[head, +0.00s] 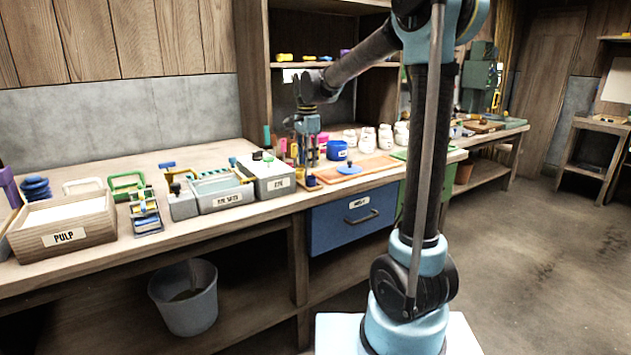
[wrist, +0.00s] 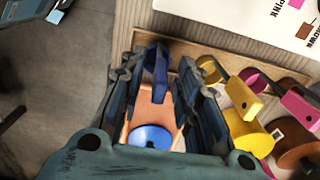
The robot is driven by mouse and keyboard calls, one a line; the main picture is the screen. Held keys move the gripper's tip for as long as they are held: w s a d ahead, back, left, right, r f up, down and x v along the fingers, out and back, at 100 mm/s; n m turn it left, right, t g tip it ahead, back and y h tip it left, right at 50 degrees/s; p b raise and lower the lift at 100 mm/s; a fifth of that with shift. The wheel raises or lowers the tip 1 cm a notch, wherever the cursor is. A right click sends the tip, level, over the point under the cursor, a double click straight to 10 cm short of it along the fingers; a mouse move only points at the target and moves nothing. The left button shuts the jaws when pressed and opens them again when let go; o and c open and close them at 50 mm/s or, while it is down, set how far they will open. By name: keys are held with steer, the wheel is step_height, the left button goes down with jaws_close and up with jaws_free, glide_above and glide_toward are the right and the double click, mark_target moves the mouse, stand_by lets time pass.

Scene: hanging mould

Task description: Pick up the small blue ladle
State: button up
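The small blue ladle (wrist: 156,72) shows in the wrist view between the tips of my gripper (wrist: 160,78). Its upper part looks like a narrow dark-blue loop or cup; the rest is partly hidden or hard to make out. My gripper's fingers are spread on either side of it, and I see no clear grip on it. In the head view my gripper (head: 307,160) points down at the bench, near the front edge. A small blue patch (head: 312,181) shows below the fingers there; I cannot tell if it is the ladle.
A yellow ladle (wrist: 243,96) and a pink one (wrist: 298,106) lie close to the right in the wrist view. A blue disc (wrist: 150,137) shows beyond the fingers. A blue pot (head: 337,151) and grey vat boxes (head: 271,178) flank my gripper on the bench.

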jaws_close()
steer(key=shift+r, duration=0.1)
